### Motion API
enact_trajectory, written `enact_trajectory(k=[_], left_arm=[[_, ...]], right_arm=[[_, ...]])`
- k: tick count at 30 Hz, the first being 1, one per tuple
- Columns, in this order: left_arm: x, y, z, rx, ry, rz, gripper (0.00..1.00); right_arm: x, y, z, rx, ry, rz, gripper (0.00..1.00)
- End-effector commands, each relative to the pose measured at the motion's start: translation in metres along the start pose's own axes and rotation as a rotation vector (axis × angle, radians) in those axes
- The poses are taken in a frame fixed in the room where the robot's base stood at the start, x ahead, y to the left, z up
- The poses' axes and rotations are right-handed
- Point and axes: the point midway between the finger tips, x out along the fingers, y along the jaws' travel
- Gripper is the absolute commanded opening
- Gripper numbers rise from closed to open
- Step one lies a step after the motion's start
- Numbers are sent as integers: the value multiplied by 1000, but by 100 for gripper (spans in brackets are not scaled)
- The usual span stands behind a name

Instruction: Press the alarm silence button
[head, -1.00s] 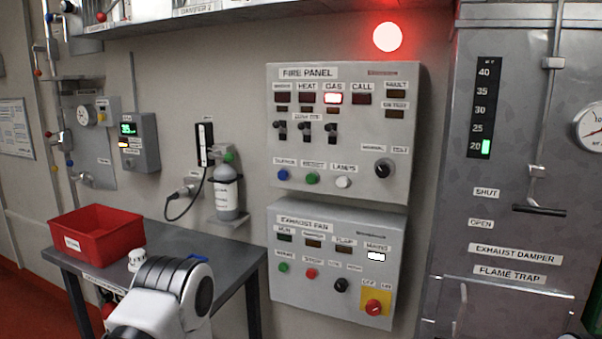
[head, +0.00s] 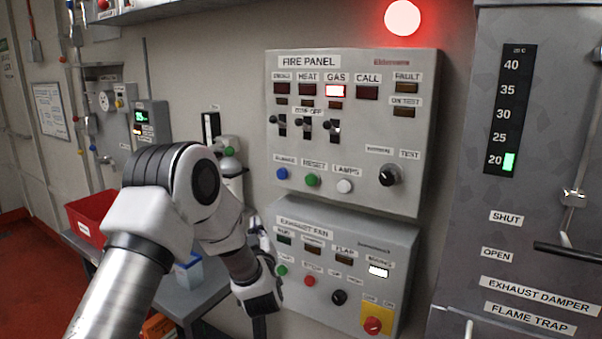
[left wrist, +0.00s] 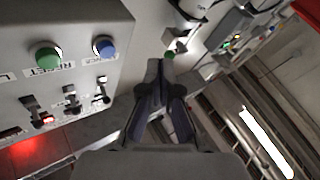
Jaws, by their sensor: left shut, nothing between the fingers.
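The blue button (head: 282,174) is at the left end of the button row low on the fire panel (head: 400,215). I take it for the alarm silence button; its small label is blurred. It also shows in the left wrist view (left wrist: 104,46), left of the fingers. My left gripper (head: 257,223) is below and a little left of it, partly hidden by my arm and apart from the button. In the left wrist view my left gripper (left wrist: 162,65) is shut and empty. The right gripper is out of view.
The green reset button (head: 313,180) and white lamps button (head: 345,186) sit right of the blue one. The gas lamp (head: 335,91) glows. The exhaust fan panel (head: 350,315) juts out below.

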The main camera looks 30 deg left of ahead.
Motion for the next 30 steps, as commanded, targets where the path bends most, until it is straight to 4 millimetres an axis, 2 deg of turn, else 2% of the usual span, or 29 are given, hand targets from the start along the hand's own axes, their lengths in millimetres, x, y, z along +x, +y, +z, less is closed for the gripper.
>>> enact_trajectory(k=[1, 3, 6, 9, 22, 30], left_arm=[[9, 6, -24, -26, 33, -2, 0], [16, 12, -49, -53, 67, -2, 0], [20, 16, -73, -79, 96, -2, 0], [22, 20, -83, -90, 110, 1, 0], [25, 22, -83, -90, 112, 2, 0], [48, 41, -72, -89, 112, 4, 0]], right_arm=[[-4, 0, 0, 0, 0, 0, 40], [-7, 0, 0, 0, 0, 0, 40], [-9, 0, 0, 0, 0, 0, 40], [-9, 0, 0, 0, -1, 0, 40], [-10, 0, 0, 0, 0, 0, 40], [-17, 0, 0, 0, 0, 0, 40]])
